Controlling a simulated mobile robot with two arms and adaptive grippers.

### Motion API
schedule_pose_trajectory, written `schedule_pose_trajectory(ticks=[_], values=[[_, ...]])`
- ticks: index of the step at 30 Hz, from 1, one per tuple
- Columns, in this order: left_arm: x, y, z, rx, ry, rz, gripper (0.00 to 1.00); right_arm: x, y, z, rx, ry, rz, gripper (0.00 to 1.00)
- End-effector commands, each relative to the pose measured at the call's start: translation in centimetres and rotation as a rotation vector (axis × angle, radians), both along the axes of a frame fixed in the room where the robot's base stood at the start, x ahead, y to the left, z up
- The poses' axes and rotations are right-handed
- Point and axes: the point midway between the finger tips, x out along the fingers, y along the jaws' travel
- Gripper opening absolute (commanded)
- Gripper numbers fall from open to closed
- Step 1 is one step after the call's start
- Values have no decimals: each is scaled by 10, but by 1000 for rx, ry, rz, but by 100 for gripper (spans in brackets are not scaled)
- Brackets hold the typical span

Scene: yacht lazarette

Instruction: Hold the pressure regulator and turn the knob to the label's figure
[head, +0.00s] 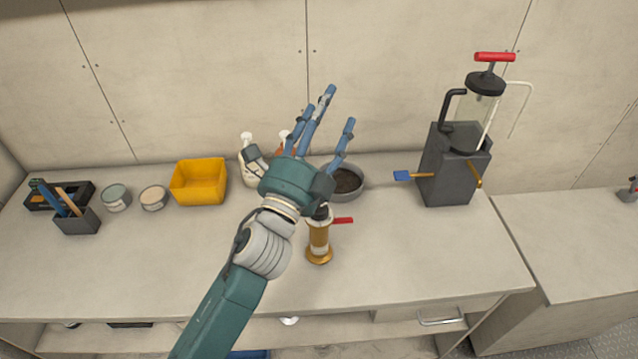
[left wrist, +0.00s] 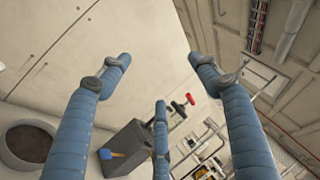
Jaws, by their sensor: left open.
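A brass upright cylinder with a pale band and a round foot, which looks like the pressure regulator (head: 319,245), stands on the bench near the middle. A red lever or knob (head: 342,220) sticks out to the right near its top. My left gripper (head: 333,112) is open and empty, its blue fingers spread and pointing up above the bench. Its palm and wrist hide part of the regulator's top. The left wrist view shows the three spread fingers (left wrist: 158,80) with nothing between them. I cannot read any figure on a label. My right gripper is not in view.
A grey block with a clear pump (head: 455,165) and red handle stands at the right. A grey bowl (head: 360,190), spray bottles (head: 247,170), a yellow bin (head: 198,182), tins (head: 116,197) and a tool holder (head: 77,220) line the back and left. The bench front is clear.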

Motion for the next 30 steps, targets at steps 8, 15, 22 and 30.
schedule_pose_trajectory(ticks=[8, 15, 22, 30], values=[[-93, -174, 62, 618, -872, -306, 62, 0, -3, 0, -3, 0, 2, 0], [-160, -227, -63, 1256, -1780, -724, 62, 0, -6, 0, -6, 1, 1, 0], [-96, -110, -160, -1666, 2261, 1326, 62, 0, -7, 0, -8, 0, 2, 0], [-39, 3, -149, -1420, 1803, 1447, 62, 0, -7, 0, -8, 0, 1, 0]])
